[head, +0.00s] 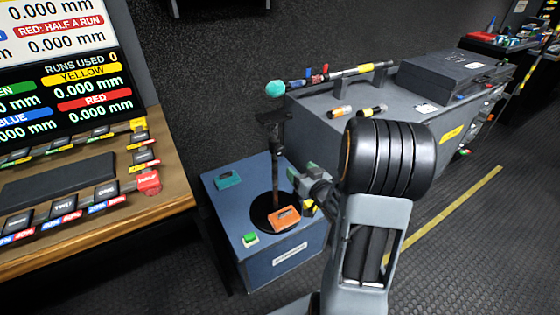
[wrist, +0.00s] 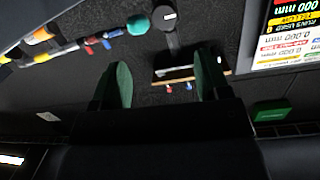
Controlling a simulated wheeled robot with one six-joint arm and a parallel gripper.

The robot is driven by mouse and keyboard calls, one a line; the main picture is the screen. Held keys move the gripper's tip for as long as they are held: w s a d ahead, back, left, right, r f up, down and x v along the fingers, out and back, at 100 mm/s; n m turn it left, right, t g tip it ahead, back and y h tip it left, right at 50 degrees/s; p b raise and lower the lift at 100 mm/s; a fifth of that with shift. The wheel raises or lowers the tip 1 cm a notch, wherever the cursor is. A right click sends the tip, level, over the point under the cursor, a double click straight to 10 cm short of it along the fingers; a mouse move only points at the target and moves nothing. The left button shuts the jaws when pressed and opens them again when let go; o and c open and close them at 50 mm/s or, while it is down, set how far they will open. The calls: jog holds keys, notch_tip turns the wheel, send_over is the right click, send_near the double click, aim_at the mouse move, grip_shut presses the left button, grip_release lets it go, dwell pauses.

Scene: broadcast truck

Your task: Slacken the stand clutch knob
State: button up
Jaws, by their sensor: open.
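A dark upright stand (head: 275,172) rises from a round black base on a blue box. A dark fitting (head: 277,148) sits partway up its pole; I cannot make out a separate clutch knob there. My gripper (head: 303,188) is just right of the lower pole, with green fingers apart. In the wrist view my gripper (wrist: 164,85) is open and nothing is held between the fingers. A dark round part with a white mark (wrist: 169,17) shows beyond them, toward the top; I cannot tell whether it is the knob.
The blue box (head: 283,268) also carries an orange device (head: 284,219), a teal device (head: 228,180) and a green button (head: 250,239). A teal-tipped boom (head: 340,75) lies across the grey console behind. A wooden desk (head: 170,207) with screens stands left. Floor at right is clear.

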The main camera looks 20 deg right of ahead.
aim_at(281, 153)
jog(key=shift+t+y, duration=0.3)
jog(key=shift+t, duration=0.3)
jog(key=w, duration=0.4)
jog(key=w+a, duration=0.1)
jog(key=w, duration=0.3)
jog(key=w+f, duration=0.1)
jog(key=w, duration=0.4)
jog(key=shift+a+b, duration=0.25)
jog(key=shift+b, duration=0.15)
